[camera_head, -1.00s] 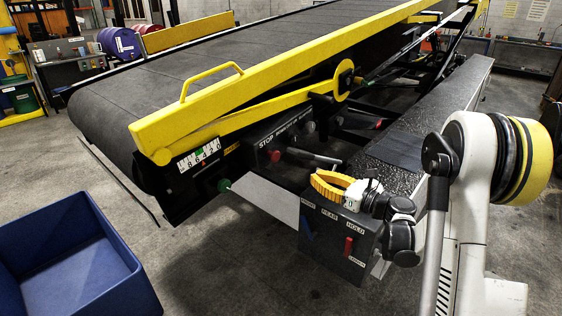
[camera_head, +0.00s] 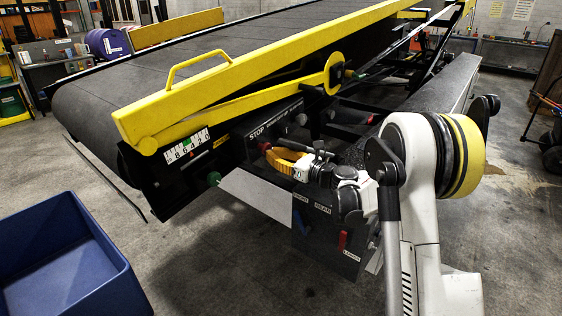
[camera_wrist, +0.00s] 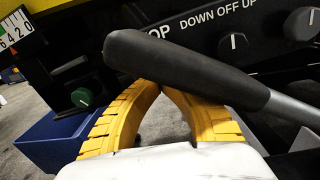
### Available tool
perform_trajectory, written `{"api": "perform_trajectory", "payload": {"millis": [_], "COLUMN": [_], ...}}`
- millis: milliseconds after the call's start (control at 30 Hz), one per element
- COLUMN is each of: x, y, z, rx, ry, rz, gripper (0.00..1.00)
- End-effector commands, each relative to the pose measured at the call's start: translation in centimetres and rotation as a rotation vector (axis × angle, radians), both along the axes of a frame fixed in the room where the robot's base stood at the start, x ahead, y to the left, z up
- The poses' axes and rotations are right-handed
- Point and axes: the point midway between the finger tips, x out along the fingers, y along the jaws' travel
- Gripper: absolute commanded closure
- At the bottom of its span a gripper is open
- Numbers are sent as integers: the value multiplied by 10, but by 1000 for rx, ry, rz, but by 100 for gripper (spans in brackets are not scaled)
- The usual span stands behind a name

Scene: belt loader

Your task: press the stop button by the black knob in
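The red stop button (camera_head: 265,147) sits on the dark panel under the STOP label in the head view. In the wrist view it does not show, and part of the label is hidden by a black lever handle (camera_wrist: 180,68). A black knob (camera_wrist: 232,43) is right of that label, below the words DOWN OFF UP. My gripper (camera_head: 270,154) has yellow fingers, close to the red button in the head view; I cannot tell whether they touch. In the wrist view the fingers (camera_wrist: 160,86) converge to a shut arch, their tips partly behind the handle. Nothing shows between them.
The lever's black handle and metal rod cross in front of the panel. A green button (camera_head: 213,178) is at the lower left, also in the wrist view (camera_wrist: 82,97). A pale plate (camera_head: 255,193) juts out below. A blue bin (camera_head: 60,255) stands on the floor at left.

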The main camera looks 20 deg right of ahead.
Motion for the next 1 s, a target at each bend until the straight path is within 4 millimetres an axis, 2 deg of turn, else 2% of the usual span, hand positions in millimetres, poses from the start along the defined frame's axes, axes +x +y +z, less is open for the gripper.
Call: {"api": "perform_trajectory", "payload": {"millis": [367, 600, 1000], "x": [2, 18, 16], "y": [1, 14, 12], "z": [0, 0, 0], "rx": [0, 0, 0], "ry": [0, 0, 0], "rz": [0, 1, 1], "gripper": [100, 100, 100]}}
